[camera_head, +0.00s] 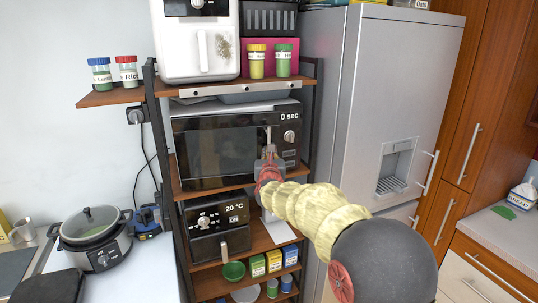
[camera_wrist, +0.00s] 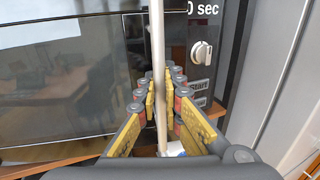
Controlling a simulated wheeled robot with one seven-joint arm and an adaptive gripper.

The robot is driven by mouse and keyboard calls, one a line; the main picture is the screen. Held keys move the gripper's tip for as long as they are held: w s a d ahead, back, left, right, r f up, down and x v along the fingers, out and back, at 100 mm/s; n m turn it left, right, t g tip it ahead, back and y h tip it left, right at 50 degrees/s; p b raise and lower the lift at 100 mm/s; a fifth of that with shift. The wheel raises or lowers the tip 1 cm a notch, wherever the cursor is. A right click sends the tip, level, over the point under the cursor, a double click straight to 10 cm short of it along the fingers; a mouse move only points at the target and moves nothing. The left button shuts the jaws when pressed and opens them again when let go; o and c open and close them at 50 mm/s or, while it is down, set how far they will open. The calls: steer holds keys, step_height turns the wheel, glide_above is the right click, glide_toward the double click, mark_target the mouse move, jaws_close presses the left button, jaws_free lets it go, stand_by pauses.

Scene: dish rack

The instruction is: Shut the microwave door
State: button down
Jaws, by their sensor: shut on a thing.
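The black microwave (camera_head: 222,150) stands on the middle shelf of the rack, with its dark glass door facing me. Its upright pale handle (camera_head: 269,135) is on the right side of the door, beside the control panel. My gripper (camera_head: 268,160) is at the handle. In the wrist view, the fingers of my gripper (camera_wrist: 160,85) are on both sides of the handle (camera_wrist: 158,40) and closed on it. The door (camera_wrist: 70,75) looks close to flush with the front; I cannot tell if a small gap remains. My gripper and arm hide the lower right of the microwave.
A black air fryer (camera_head: 217,222) stands on the shelf below. A white appliance (camera_head: 198,45) and spice jars (camera_head: 257,62) are above. A grey fridge (camera_head: 365,95) stands close on the right. A slow cooker (camera_head: 92,235) is on the left counter.

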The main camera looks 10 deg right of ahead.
steer(key=c, duration=1.9)
jaws_free()
steer(key=s, duration=0.8)
steer(key=s+a, duration=0.1)
steer(key=s, duration=0.3)
